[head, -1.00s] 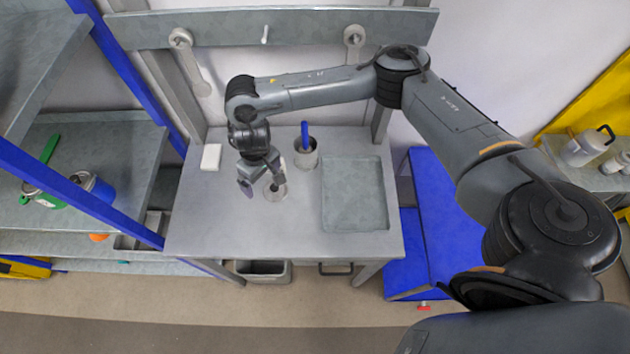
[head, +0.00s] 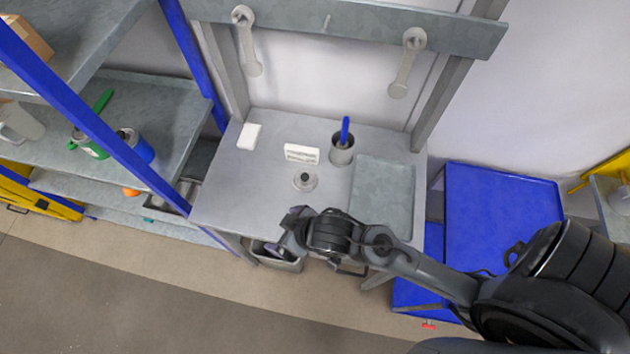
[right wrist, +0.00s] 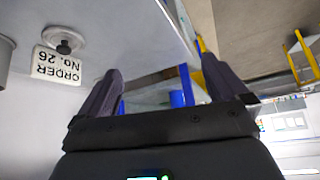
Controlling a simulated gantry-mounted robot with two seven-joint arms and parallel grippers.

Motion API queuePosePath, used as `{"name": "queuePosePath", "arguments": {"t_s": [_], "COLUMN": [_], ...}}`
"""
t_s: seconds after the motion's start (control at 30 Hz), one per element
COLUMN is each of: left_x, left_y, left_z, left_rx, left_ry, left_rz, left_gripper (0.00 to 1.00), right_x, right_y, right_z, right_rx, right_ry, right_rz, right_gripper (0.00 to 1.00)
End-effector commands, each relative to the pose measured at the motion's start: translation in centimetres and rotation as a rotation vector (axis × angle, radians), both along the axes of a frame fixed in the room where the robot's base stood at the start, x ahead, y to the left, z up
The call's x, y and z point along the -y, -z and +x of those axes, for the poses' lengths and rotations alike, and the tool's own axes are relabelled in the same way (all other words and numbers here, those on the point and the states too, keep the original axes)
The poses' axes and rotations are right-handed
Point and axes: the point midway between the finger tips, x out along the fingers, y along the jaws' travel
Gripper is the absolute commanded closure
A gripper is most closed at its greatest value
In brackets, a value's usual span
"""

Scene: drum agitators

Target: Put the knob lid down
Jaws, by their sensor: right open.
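The knob lid (head: 305,179), a round metal disc with a dark knob on top, lies on the grey table in front of a white order card. In the right wrist view the knob lid (right wrist: 64,46) shows at the upper left, beside the card reading "ORDER NO. 26" (right wrist: 57,67). My right gripper (head: 284,233) is over the table's front edge, apart from the lid. In the right wrist view its two fingers (right wrist: 165,95) are spread with nothing between them. My left gripper is not in view.
A metal cup with a blue-handled tool (head: 342,152) stands behind the lid, to the right. A grey tray (head: 384,172) covers the table's right side. A white block (head: 249,137) lies at the back left. A bin (head: 283,262) is below the front edge.

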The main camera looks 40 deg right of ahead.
Motion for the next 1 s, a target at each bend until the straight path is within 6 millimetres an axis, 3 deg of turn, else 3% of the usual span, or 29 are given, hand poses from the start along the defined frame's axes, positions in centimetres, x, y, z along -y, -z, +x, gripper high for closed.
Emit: {"name": "queuePosePath", "arguments": {"t_s": [0.1,0.2,0.33,0.5,1.0], "left_x": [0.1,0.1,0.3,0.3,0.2], "left_y": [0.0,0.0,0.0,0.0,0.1], "left_z": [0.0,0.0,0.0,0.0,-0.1], "left_rx": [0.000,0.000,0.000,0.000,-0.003], "left_ry": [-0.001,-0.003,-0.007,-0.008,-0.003], "left_rz": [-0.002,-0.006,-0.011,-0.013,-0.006], "left_gripper": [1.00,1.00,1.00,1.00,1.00], "right_x": [4.7,7.4,9.3,10.0,9.5], "right_y": [1.7,2.5,3.0,3.2,3.3], "right_z": [-4.1,-6.9,-9.2,-10.1,-9.4], "right_rx": [-0.130,-0.213,-0.279,-0.305,-0.284], "right_ry": [0.068,0.096,0.112,0.114,0.073], "right_rz": [-0.061,-0.097,-0.122,-0.132,-0.143], "right_gripper": [0.00,0.00,0.00,0.00,0.00]}}
